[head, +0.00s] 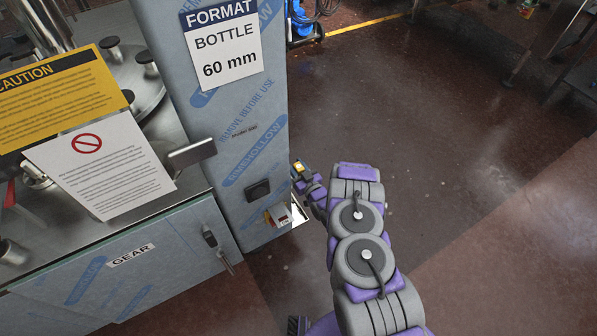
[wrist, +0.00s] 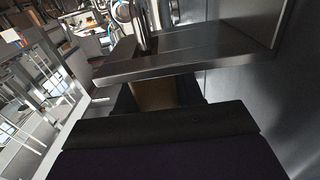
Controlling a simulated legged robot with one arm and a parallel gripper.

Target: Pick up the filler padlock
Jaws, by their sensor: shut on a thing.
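My gripper (head: 304,176) is beside the right edge of the filler's tall film-wrapped column, partly hidden behind my own arm. A small yellow thing (head: 298,166), which looks like the padlock, is at its fingertips. In the wrist view a tan-brown block (wrist: 152,94) shows just past the dark jaw (wrist: 150,123), which hides its lower part. My gripper is shut on it. No shackle can be made out. A shiny metal plate (wrist: 185,58) cuts across above the block; I cannot tell whether they touch.
The filler column (head: 225,110) carries a bottle-format sign. The gear cabinet (head: 150,265) and a caution notice (head: 60,95) are at left. Open brown floor (head: 420,120) lies to the right.

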